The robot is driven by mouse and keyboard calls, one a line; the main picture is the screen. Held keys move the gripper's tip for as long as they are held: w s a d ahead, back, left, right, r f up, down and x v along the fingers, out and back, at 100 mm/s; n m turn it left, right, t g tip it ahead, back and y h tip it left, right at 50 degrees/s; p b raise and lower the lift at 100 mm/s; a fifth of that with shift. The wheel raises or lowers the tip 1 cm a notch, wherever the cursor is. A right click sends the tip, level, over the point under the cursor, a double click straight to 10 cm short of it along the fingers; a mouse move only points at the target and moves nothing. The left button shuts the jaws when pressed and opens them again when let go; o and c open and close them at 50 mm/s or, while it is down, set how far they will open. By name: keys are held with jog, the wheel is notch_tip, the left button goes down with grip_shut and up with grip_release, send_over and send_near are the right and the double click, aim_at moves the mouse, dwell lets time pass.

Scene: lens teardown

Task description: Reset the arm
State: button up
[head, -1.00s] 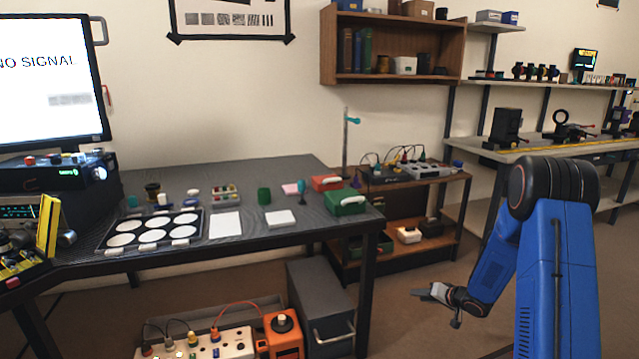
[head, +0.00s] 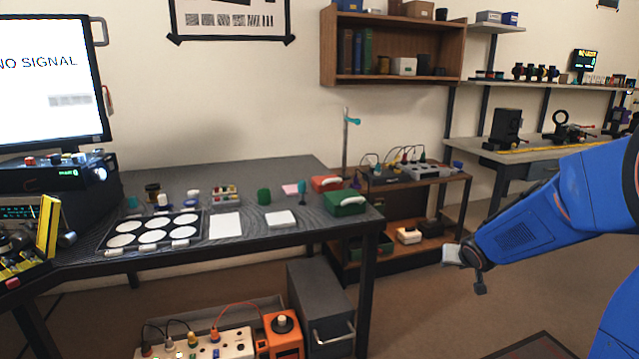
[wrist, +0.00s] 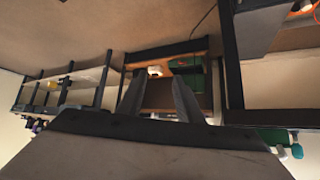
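My gripper (head: 452,254) is at the end of my blue arm, at the right of the head view. It is in the air over the floor, in front of the low wooden shelf cart and apart from everything. In the wrist view its two grey fingers (wrist: 160,98) stand apart with nothing between them, so it is open and empty. The wrist view is upside down or strongly tilted, with the floor at the top.
The dark workbench (head: 235,170) with a tray of white discs (head: 108,250) stands left. The wooden cart (head: 455,185) stands behind my gripper. A grey drawer cabinet (head: 315,280) and orange box (head: 283,322) are under the bench. Floor (head: 425,310) around my gripper is clear.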

jog(key=s+a+r+g, duration=0.1)
jog(key=s+a+r, duration=0.15)
jog(key=s, duration=0.65)
jog(key=s+a+r+g, duration=0.1)
jog(key=s+r, duration=0.3)
jog(key=s, duration=0.4)
jog(key=s+a+n+g+y, duration=0.1)
jog(key=s+a, duration=0.3)
jog(key=s, duration=0.7)
jog(key=s+a+n+g, duration=0.1)
jog(key=s+a, duration=0.3)
jog(key=s, duration=0.7)
jog(key=shift+n+y, duration=0.3)
jog(key=shift+y, duration=0.1)
jog(key=shift+d+f, duration=0.1)
